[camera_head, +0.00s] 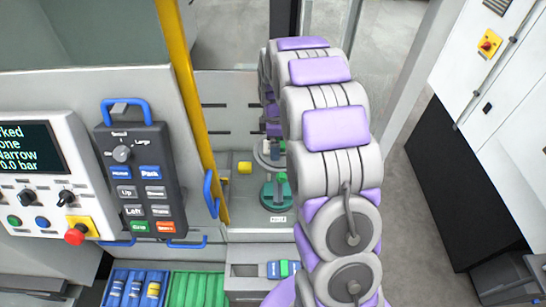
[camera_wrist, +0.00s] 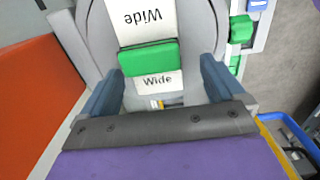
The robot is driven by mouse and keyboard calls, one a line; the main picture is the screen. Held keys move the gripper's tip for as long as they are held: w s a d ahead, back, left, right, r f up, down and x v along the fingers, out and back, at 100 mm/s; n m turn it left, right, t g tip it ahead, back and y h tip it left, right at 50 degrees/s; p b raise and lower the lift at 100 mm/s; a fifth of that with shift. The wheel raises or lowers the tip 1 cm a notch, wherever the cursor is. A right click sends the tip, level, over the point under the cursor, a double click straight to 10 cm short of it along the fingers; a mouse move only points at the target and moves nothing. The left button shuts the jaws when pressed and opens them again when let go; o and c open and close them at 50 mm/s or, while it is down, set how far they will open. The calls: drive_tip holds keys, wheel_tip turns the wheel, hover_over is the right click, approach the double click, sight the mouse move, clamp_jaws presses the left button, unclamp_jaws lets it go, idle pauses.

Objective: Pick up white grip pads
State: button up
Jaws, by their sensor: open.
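White pads marked "Wide" lie on a round grey plate (camera_wrist: 100,25) in the wrist view. One white pad (camera_wrist: 140,12) is at the top and a white strip (camera_wrist: 158,82) is lower down. A green block (camera_wrist: 150,57) sits between them. My gripper (camera_wrist: 162,68) is open, with its blue-grey fingers apart on the left and right of the green block and lower strip. I cannot tell whether they touch anything. In the head view my arm hides the gripper and most of the pads' area.
In the head view, a control pendant (camera_head: 140,180) and a yellow post (camera_head: 180,80) stand left of the arm. A green round fixture (camera_head: 272,193) and a yellow piece (camera_head: 244,167) are on the grey bench. Blue (camera_head: 118,301) and green (camera_head: 190,290) trays lie in front.

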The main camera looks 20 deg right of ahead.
drive_tip(key=d, duration=0.4)
drive_tip(key=shift+f, duration=0.2)
drive_tip(key=shift+c, duration=0.4)
drive_tip(key=shift+d, duration=0.25)
drive_tip(key=shift+c, duration=0.7)
drive_tip(key=shift+a, duration=0.2)
drive_tip(key=shift+c, duration=0.7)
drive_tip(key=a, duration=0.3)
drive_tip(key=shift+a+r, duration=0.1)
drive_tip(key=shift+a, duration=0.1)
drive_tip(key=c, duration=0.4)
drive_tip(key=shift+c, duration=1.1)
drive_tip(key=shift+s+d, duration=0.1)
drive_tip(key=shift+d, duration=0.45)
drive_tip(key=c, duration=0.4)
clamp_jaws()
